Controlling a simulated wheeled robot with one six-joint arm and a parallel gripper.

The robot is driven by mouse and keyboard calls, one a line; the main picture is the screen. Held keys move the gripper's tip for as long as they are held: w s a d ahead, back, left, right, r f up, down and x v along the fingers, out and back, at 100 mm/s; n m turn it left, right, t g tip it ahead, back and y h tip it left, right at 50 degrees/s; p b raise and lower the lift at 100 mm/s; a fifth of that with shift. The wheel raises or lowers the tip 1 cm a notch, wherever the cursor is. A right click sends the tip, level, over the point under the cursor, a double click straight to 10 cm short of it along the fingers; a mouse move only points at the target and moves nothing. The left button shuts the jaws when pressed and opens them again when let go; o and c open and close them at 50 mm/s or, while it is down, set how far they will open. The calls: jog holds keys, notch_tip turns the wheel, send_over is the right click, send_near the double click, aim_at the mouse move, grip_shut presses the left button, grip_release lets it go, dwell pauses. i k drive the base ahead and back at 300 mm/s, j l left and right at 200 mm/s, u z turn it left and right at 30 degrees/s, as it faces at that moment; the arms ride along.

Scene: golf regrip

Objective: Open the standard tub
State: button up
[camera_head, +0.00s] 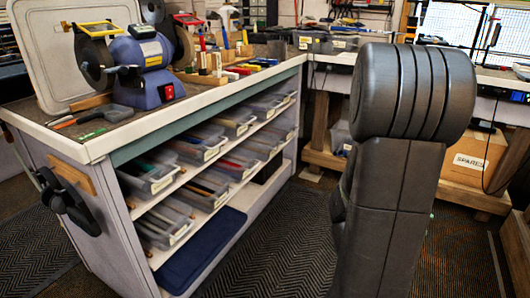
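Several clear grey plastic tubs sit in rows on the shelves under the workbench. One tub (148,178) is at the front of the upper row, and another tub (163,226) is on the shelf below it. Coloured items show inside some of them. I cannot tell which one is the standard tub, as no readable label names it. My gripper is not in view. A thick dark part of my arm stands upright at the right and hides part of the back bench.
The workbench (125,127) holds a blue bench grinder (150,65) and hand tools. A dark blue flat item (200,252) lies on the lowest shelf. A box marked SPARES (470,161) stands at the right. A black object (67,205) hangs on the bench side. Dark matting (280,240) lies clear.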

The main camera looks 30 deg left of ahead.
aim_at(157, 183)
jog(key=i+j+u, duration=0.1)
jog(key=u, duration=0.25)
jog(key=i+u, duration=0.5)
jog(key=u, duration=2.1)
